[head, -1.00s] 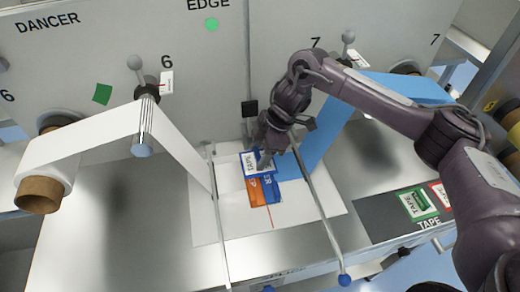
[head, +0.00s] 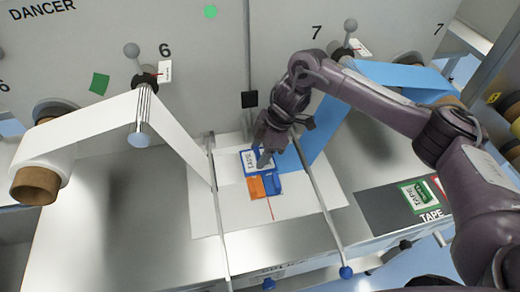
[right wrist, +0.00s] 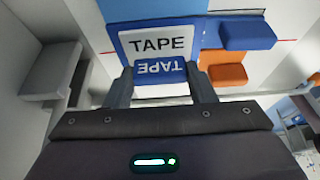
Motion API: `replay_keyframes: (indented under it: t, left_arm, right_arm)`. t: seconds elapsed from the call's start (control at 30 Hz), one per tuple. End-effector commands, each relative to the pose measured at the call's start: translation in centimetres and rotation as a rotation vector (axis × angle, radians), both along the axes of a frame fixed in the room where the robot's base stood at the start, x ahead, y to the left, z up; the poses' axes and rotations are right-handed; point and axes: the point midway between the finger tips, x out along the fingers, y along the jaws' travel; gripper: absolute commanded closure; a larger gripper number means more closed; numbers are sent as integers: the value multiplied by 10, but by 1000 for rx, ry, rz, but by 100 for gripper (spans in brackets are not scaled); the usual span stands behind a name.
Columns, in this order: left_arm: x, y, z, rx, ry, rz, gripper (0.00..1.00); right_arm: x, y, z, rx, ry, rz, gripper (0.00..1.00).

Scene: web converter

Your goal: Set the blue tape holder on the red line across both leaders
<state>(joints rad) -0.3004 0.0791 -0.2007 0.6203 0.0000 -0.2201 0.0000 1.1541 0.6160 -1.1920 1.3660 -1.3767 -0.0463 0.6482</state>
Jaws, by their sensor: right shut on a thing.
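The blue tape holder (head: 259,173) shows a white TAPE label in the head view and again in the right wrist view (right wrist: 157,43). My right gripper (head: 263,160) is shut on its blue tab (right wrist: 160,70), the tab between the fingers (right wrist: 160,88). The holder is over the work plate, near the orange block (head: 256,189) and blue block (head: 273,184). Whether it touches the surface is unclear. The white leader (head: 180,143) comes from the left and the blue leader (head: 322,132) from the right. My left gripper is out of view.
Two slanted rods (head: 321,206) cross the white plate (head: 300,204) and stick out at the front. A green tape holder (head: 416,196) sits on the dark TAPE mat (head: 385,209) at right. The steel table at left (head: 110,215) is clear.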

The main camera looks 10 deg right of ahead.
Motion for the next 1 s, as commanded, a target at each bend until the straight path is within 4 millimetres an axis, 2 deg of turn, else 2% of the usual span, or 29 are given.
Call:
replay_keyframes:
  t: [0.3, 0.33, 0.5, 0.83, 1.0]
  left_arm:
    - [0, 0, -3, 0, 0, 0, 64]
    - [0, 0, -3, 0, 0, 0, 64]
    - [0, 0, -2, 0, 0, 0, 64]
    - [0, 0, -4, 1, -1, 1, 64]
    - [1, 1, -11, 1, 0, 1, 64]
  right_arm:
    - [0, 0, -7, 1, 0, -1, 72]
    - [0, 0, -6, 1, -1, 0, 47]
    - [0, 0, -6, 0, -1, 0, 25]
    - [0, -1, -3, 0, -1, 1, 25]
    - [1, -11, 17, 0, -6, -2, 25]
